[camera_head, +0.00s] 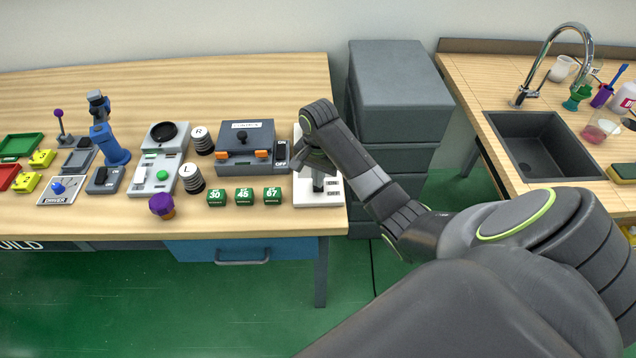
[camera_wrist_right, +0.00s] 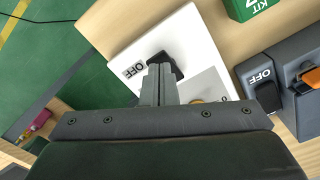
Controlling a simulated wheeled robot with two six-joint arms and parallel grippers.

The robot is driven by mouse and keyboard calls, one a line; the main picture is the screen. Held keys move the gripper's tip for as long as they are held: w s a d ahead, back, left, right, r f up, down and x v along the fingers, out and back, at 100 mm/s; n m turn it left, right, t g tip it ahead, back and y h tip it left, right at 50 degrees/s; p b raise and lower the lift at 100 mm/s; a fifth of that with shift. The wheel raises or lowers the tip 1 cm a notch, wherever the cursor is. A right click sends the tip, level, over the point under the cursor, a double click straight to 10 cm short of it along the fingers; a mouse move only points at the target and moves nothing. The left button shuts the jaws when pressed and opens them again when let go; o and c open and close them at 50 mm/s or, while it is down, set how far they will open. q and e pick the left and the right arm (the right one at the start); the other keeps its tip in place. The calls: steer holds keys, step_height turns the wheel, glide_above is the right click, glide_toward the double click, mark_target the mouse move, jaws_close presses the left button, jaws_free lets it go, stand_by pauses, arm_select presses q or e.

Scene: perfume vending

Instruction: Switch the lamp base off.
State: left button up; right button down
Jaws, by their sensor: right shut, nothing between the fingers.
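A white base (camera_head: 334,200) stands at the right front of the workbench. I take it for the lamp base, but no lamp shows clearly on it. The wrist view shows its white plate (camera_wrist_right: 130,45) with an OFF label, a dark switch (camera_wrist_right: 165,64) and a grey panel (camera_wrist_right: 209,88). My right gripper (camera_head: 318,184) points down over this base. Its shut, empty fingers (camera_wrist_right: 158,82) are at the dark switch and partly hide it; I cannot tell whether they touch. The switch's exact tilt is unclear. My left gripper is out of view.
A dark control box (camera_head: 246,137) with orange latches and an OFF switch stands just left of the base. Green numbered blocks (camera_head: 244,196) line the front. Grey drawers (camera_head: 398,95) stand right of the bench, and a sink (camera_head: 545,145) lies beyond.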

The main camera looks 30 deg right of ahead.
steer(key=shift+s+f, duration=0.1)
steer(key=shift+f, duration=0.75)
stand_by(0.3)
steer(key=shift+r+p, duration=0.8)
steer(key=shift+p, duration=0.2)
step_height(320, 180, up, 6)
steer(key=p, duration=0.7)
steer(key=shift+f, duration=0.25)
steer(key=shift+f, duration=0.1)
